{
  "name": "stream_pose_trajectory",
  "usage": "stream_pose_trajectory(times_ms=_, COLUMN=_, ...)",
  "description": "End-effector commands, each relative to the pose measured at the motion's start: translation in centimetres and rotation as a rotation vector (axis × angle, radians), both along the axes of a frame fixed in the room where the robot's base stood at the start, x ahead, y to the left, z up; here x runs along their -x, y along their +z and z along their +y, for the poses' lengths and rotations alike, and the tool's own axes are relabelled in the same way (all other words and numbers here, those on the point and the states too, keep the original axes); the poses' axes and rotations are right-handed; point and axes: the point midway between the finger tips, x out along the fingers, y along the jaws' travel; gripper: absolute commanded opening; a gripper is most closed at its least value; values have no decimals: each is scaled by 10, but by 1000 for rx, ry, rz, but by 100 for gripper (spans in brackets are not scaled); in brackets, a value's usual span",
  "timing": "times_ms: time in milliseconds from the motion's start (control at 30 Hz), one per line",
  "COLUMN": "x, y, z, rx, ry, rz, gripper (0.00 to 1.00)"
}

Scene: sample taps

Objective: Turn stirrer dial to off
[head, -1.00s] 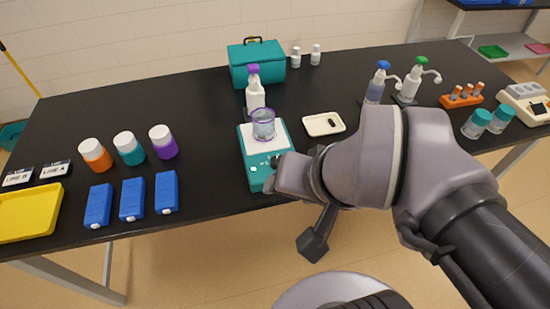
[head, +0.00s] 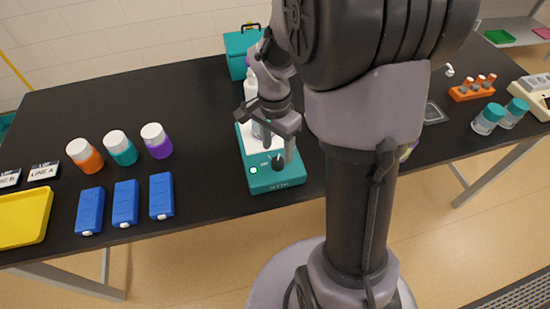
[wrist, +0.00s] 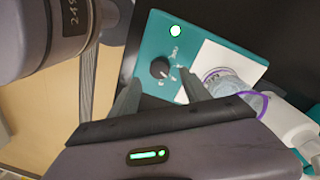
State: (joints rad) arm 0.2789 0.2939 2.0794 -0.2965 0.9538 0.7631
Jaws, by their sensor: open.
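The teal stirrer (head: 256,178) stands at the front edge of the black table. Its dark dial (head: 278,163) is on the front panel, right of a lit green-white light (head: 253,170). In the wrist view the dial (wrist: 159,68) has a pale pointer line and printed marks around it, too small to read surely. My gripper (head: 277,152) is open above the panel, close to the dial. In the wrist view its two fingers (wrist: 160,95) reach toward the dial, one on each side, apart from it. A clear beaker with a purple rim (wrist: 235,88) stands on the white plate (wrist: 222,58).
A white spray bottle (head: 251,88) and a teal case (head: 238,45) stand behind the stirrer. Blue boxes (head: 125,204), capped jars (head: 121,149) and a yellow tray (head: 22,218) are at the left. Capped jars (head: 488,119) and an orange rack (head: 472,90) are at the right.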

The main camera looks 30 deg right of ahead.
Motion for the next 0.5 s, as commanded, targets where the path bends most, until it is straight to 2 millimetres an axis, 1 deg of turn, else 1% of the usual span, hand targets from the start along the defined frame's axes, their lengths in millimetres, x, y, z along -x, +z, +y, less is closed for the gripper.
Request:
stream_pose_trajectory(times_ms=33, x=1, y=-16, z=0, rx=0, ry=1, rz=2, gripper=55)
stream_pose_trajectory(times_ms=100, x=2, y=-29, z=0, rx=0, ry=2, rz=2, gripper=55)
stream_pose_trajectory(times_ms=200, x=2, y=-40, z=-1, rx=0, ry=1, rz=0, gripper=55)
stream_pose_trajectory(times_ms=300, x=3, y=-44, z=-1, rx=0, ry=0, rz=0, gripper=55)
stream_pose_trajectory(times_ms=500, x=3, y=-44, z=-1, rx=0, ry=1, rz=-1, gripper=55)
